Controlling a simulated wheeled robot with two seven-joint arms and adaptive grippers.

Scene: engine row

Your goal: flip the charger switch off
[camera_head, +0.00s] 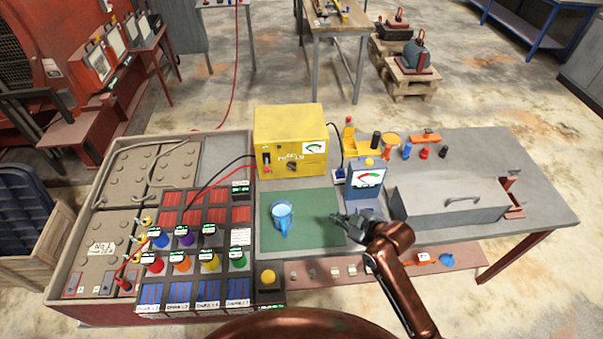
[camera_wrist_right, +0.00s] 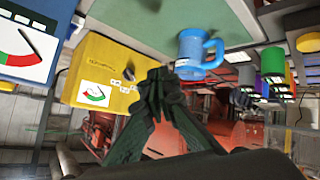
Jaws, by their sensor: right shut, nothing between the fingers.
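The yellow charger box (camera_head: 290,140) stands at the back of the grey table, with a dial gauge and a dark knob or switch on its front face. It also shows in the right wrist view (camera_wrist_right: 104,62), with its small switch (camera_wrist_right: 129,73) close beside my fingertips in the picture. Which way the switch is set is too small to tell. My right gripper (camera_head: 345,219) is shut and empty over the right edge of the green mat, in front of the charger and apart from it. Its shut fingers show in the right wrist view (camera_wrist_right: 158,80). My left gripper is not in view.
A blue mug (camera_head: 282,217) stands on the green mat (camera_head: 310,232). A blue gauge box (camera_head: 366,180) stands right of the charger. Coloured knobs (camera_head: 181,262) and batteries fill the panel at left. Red and black cables run to the charger's left side.

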